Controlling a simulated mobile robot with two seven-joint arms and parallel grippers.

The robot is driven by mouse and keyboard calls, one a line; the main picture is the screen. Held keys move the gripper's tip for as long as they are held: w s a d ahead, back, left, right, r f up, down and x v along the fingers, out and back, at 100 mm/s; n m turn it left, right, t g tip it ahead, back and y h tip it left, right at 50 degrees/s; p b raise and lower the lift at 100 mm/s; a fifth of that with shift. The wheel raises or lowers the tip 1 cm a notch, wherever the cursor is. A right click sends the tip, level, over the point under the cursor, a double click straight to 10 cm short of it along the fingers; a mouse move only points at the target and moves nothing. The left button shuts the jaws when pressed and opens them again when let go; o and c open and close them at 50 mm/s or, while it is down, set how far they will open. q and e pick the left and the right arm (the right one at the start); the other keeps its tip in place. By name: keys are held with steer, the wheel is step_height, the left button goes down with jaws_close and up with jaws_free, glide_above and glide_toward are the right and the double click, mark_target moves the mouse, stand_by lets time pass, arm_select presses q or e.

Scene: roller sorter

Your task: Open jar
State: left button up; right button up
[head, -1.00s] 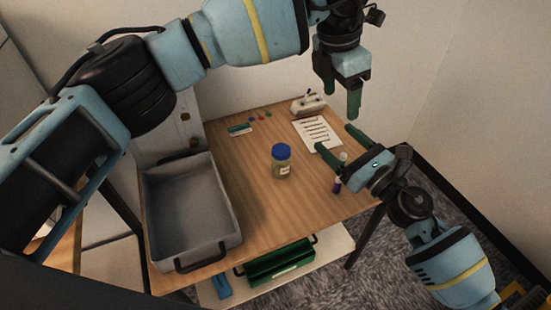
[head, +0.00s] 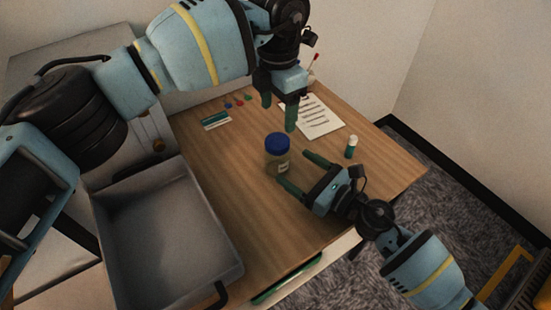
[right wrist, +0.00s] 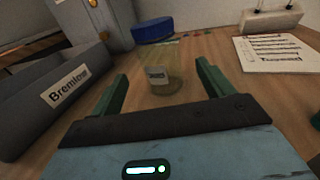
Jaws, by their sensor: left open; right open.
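A clear jar (head: 278,163) with a blue lid (head: 277,142) and a white label stands upright on the wooden table. My left gripper (head: 279,117) points down above and slightly behind the jar, open, with its fingers apart and not touching the lid. My right gripper (head: 297,171) is open just to the right of the jar. In the right wrist view the jar body (right wrist: 163,75) stands ahead, between the green fingers (right wrist: 163,88) of my right gripper, with its blue lid (right wrist: 153,30) above finger level. I cannot tell whether the fingers touch the jar.
A grey tray (head: 220,240) fills the table's left side. A printed sheet (head: 318,120) lies behind the jar, and a small green bottle with a white cap (head: 351,147) stands to the right. A teal-and-white card (head: 216,121) and several coloured pins lie at the back.

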mark_target(275, 154)
steer(key=shift+x, duration=3.8)
steer(key=shift+c, duration=0.4)
jaws_close()
arm_select(q)
steer(key=m, duration=1.9)
steer(key=shift+m, duration=0.4)
steer(key=m, duration=0.7)
steer(key=shift+f, duration=4.05)
